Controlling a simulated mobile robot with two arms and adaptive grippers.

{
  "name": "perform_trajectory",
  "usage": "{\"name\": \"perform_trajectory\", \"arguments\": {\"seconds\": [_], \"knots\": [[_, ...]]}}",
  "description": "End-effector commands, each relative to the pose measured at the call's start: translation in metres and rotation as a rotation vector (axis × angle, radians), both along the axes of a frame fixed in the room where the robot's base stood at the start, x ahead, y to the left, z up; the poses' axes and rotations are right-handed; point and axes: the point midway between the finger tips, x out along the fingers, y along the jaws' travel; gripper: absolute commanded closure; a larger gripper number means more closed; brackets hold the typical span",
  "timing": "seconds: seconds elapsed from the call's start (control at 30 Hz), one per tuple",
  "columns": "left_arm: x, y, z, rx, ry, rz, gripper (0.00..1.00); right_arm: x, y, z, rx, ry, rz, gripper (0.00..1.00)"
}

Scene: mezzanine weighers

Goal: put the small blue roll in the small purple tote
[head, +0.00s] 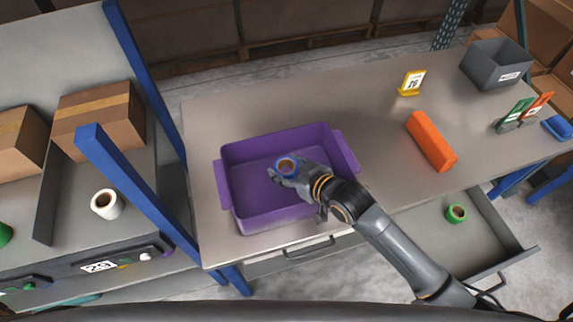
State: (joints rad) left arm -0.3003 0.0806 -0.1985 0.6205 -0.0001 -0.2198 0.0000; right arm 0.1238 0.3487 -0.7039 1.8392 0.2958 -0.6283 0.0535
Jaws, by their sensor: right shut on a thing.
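The small purple tote (258,218) stands on the grey table, left of its middle, and no other thing shows in it. My right gripper (287,171) reaches in from the lower right and is over the tote's inside. It is shut on the small blue roll (286,165), whose blue ring and brown core face up. I cannot tell whether the roll touches the tote floor. My left gripper is not in view.
An orange block (431,141), a yellow number sign (411,82) and a grey bin (495,65) stand on the table's right part. An open drawer (480,240) holds a green roll (456,213).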

Motion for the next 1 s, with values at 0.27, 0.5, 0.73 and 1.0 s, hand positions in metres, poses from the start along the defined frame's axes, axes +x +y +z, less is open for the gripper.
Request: {"name": "perform_trajectory", "arguments": {"seconds": [0.27, 0.5, 0.73, 1.0], "knots": [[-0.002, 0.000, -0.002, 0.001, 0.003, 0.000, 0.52, 0.000, 0.000, -0.003, 0.001, 0.000, 0.000, 0.78], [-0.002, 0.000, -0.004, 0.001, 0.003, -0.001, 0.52, 0.000, 0.000, -0.010, 0.001, 0.001, 0.000, 0.78], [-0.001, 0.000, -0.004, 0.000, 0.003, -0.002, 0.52, 0.000, 0.000, -0.012, 0.001, 0.001, 0.000, 0.33], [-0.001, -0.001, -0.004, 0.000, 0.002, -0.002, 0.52, 0.000, 0.000, -0.012, 0.001, 0.001, 0.000, 0.23]]}}
